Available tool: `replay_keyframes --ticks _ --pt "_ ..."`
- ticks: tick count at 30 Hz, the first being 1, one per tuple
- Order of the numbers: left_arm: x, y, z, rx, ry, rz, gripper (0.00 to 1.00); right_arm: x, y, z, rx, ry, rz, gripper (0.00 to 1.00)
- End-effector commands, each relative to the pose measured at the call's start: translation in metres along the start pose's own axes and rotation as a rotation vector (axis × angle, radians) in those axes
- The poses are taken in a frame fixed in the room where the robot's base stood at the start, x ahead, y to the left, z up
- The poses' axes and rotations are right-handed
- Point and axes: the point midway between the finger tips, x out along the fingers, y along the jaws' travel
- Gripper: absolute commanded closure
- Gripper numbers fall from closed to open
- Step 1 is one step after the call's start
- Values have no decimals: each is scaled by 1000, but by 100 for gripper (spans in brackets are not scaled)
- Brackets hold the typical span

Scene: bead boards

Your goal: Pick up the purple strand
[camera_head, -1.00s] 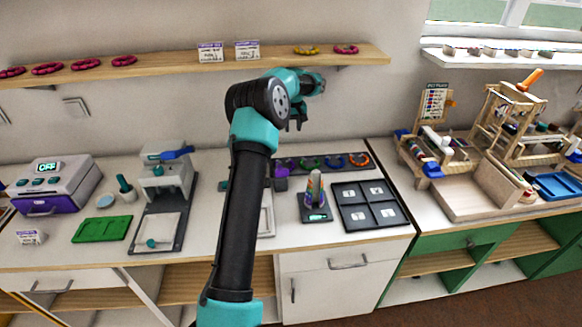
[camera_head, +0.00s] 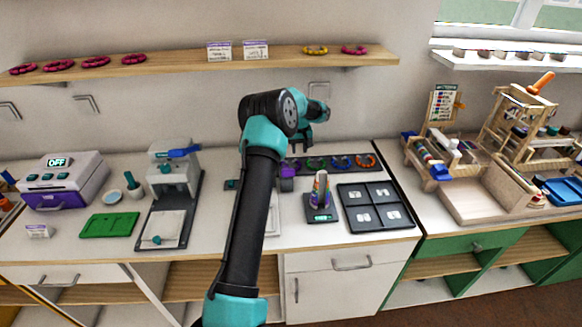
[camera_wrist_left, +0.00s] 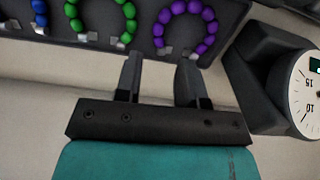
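The purple strand (camera_wrist_left: 187,30) is a loop of purple beads in a dark tray (camera_wrist_left: 235,12) at the top of the left wrist view, with pale ends toward my fingers. My left gripper (camera_wrist_left: 158,80) is open and empty. Its fingertips lie just short of the tray edge in the picture, with the right finger closest to the purple strand. In the head view my left gripper (camera_head: 306,142) hangs above the back of the counter, near the left end of the tray. My right gripper is not in view.
A green strand (camera_wrist_left: 101,18) and a blue strand (camera_wrist_left: 39,12) lie beside the purple one. A dark device with a white dial (camera_wrist_left: 306,90) stands close to the right. In the head view, a bead cone (camera_head: 321,188) and a black compartment tray (camera_head: 375,207) stand in front.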

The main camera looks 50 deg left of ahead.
Motion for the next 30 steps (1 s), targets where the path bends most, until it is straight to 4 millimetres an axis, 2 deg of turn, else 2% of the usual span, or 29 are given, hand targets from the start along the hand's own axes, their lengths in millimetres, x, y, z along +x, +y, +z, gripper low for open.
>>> replay_keyframes --ticks 1,5,17,30 --pt "8 0 0 0 -1 -1 64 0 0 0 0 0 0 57" --pt "17 0 0 0 0 0 64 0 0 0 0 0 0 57" --pt "21 0 0 0 0 0 64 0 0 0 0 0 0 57" --pt "69 -1 2 -1 1 -1 64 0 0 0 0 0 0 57"
